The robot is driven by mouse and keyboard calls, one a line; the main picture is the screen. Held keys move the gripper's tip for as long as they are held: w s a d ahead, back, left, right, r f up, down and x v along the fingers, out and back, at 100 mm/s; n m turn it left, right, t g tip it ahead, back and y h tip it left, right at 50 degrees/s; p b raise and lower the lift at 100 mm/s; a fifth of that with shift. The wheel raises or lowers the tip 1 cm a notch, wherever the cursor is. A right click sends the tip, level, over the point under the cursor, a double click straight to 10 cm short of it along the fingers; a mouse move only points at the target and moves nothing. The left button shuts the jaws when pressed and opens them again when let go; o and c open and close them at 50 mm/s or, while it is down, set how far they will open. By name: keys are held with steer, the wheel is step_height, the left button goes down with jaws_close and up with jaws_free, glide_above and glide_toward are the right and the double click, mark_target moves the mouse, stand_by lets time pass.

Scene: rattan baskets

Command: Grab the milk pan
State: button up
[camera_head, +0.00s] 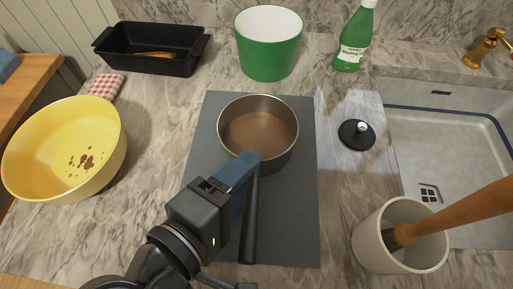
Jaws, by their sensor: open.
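The milk pan (286,152) is a round metal pan with a brown inside and a long black handle (249,225). It stands on a dark grey mat (295,225) in the middle of the counter. The handle points toward the bottom of the picture. My gripper (246,165) is at the near side of the pan, over the start of the handle, with its blue fingers toward the rim. It is open. The fingers hide part of the near rim and the handle's joint. I cannot tell whether they touch the pan.
A yellow bowl (40,165) stands at left, a black baking dish (150,65) behind it. A green pot (268,55) and green bottle (352,40) are at the back. A black lid (356,134), a white crock (385,250) and a sink (440,130) are at right.

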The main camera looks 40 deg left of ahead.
steer(key=shift+x, duration=0.9)
jaws_close()
